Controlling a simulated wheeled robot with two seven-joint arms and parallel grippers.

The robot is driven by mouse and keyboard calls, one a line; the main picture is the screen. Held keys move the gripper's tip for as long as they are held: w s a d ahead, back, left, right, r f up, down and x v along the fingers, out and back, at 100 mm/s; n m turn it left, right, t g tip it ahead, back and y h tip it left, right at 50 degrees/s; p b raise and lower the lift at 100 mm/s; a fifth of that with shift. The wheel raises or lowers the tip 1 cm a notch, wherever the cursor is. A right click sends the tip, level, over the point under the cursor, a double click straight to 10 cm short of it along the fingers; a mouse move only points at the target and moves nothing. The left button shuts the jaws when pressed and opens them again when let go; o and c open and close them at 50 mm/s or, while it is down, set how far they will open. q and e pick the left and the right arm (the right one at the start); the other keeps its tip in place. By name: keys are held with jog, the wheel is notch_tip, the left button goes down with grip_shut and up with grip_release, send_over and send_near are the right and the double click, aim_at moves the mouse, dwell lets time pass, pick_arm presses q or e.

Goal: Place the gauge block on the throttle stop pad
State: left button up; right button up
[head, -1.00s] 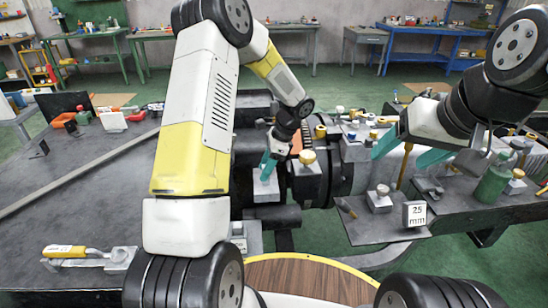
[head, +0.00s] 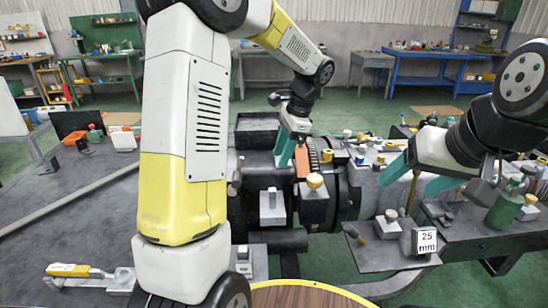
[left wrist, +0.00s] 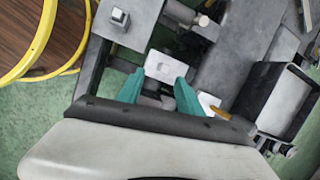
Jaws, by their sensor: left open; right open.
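The block marked "25 mm" (head: 427,241), seemingly the gauge block, stands upright on the right-hand dark shelf (head: 375,262) near its front edge. My right gripper (head: 418,178) is open and empty, above and behind it. My left gripper (head: 291,150) is open over the machine in the middle, apart from the block. In the left wrist view its open fingers (left wrist: 160,92) have a pale block (left wrist: 165,66) beyond them. A pale pad with a small post (head: 272,212) sits below the left gripper. I cannot tell which piece is the throttle stop pad.
A grey block with a knob (head: 388,226) stands just left of the marked block. A green bottle (head: 504,211) is to the right on the shelf. A yellow-handled clamp (head: 72,270) lies on the dark table at left. The table's middle is largely clear.

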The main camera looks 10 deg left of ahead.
pick_arm(q)
jog(key=s+r+n+t+h, duration=0.2)
jog(key=s+r+n, duration=0.3)
jog(key=s, duration=0.6)
jog(key=s+a+r+n+t+h, duration=0.1)
jog(key=s+r+n+t+h, duration=0.2)
jog(key=s+n, duration=0.4)
jog(key=s+r+t, duration=0.1)
jog(key=s+r, duration=0.1)
jog(key=s, duration=0.2)
jog(key=shift+t+h, duration=0.3)
